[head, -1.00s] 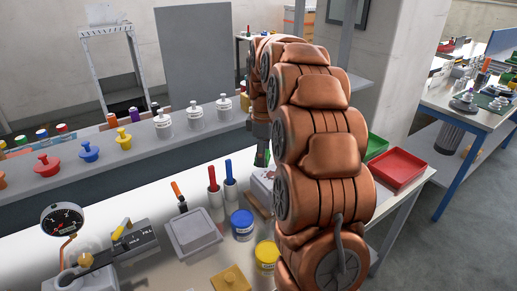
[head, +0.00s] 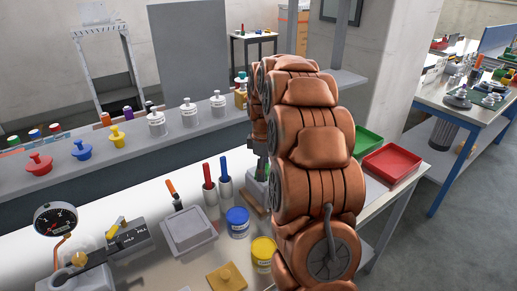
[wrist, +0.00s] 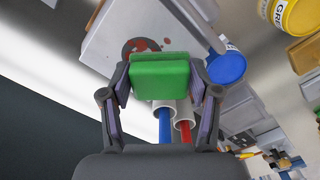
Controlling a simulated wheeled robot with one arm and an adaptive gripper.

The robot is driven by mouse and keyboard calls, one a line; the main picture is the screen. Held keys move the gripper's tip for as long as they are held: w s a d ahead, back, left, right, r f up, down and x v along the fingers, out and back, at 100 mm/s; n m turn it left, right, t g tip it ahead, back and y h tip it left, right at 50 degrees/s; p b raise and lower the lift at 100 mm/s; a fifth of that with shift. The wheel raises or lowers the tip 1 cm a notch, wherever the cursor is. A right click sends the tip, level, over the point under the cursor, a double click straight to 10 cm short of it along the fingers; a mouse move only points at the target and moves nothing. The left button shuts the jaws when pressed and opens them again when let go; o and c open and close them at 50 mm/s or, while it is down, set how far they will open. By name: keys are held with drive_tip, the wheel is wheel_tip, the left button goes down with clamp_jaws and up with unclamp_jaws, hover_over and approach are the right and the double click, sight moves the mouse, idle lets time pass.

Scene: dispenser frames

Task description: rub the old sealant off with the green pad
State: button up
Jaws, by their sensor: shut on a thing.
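A green pad (wrist: 160,76) is held between the two fingers of my gripper (wrist: 160,70) in the wrist view. Behind the pad is a pale grey block (wrist: 98,52) with a dark round patch (wrist: 130,46). Reddish-brown spots of old sealant (wrist: 140,43) show on this patch, just past the pad's edge. The pad covers part of the patch; I cannot tell whether it touches. In the head view my arm hides most of the gripper, and a bit of green (head: 262,168) shows beside it.
A red marker (head: 207,172) and a blue marker (head: 223,168) stand in white holders close to the gripper. A blue jar (head: 238,222) and a yellow jar (head: 263,251) stand nearer. Red (head: 392,163) and green (head: 367,141) trays lie right of my arm.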

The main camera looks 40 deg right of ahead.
drive_tip(key=shift+s+d+p, duration=0.1)
drive_tip(key=shift+d+p, duration=0.8)
drive_tip(key=shift+d, duration=2.2)
drive_tip(key=shift+a, duration=0.2)
drive_tip(key=shift+a+p, duration=0.5)
drive_tip(key=shift+a, duration=3.4)
drive_tip(key=shift+w+d+r+p, duration=0.2)
drive_tip(key=shift+d+p, duration=0.15)
drive_tip(key=shift+p, duration=0.15)
drive_tip(key=shift+w+d+f, duration=0.1)
drive_tip(key=shift+w+f, duration=0.1)
drive_tip(key=shift+w, duration=0.35)
drive_tip(key=shift+s+d+b, duration=0.15)
drive_tip(key=shift+d+b, duration=0.05)
drive_tip(key=shift+b, duration=0.15)
drive_tip(key=d, duration=0.6)
drive_tip(key=shift+s+d, duration=0.15)
drive_tip(key=shift+d, duration=0.1)
drive_tip(key=shift+d+f+b, duration=0.1)
drive_tip(key=shift+f+b, duration=0.15)
drive_tip(key=shift+b, duration=0.45)
drive_tip(key=shift+a+r, duration=0.2)
drive_tip(key=shift+a, duration=0.05)
drive_tip(key=shift+a+b, duration=1)
drive_tip(key=shift+a, duration=2.5)
drive_tip(key=shift+a+r, duration=0.15)
drive_tip(key=shift+r, duration=0.1)
drive_tip(key=shift+r+p, duration=0.65)
drive_tip(key=shift+r, duration=3.3)
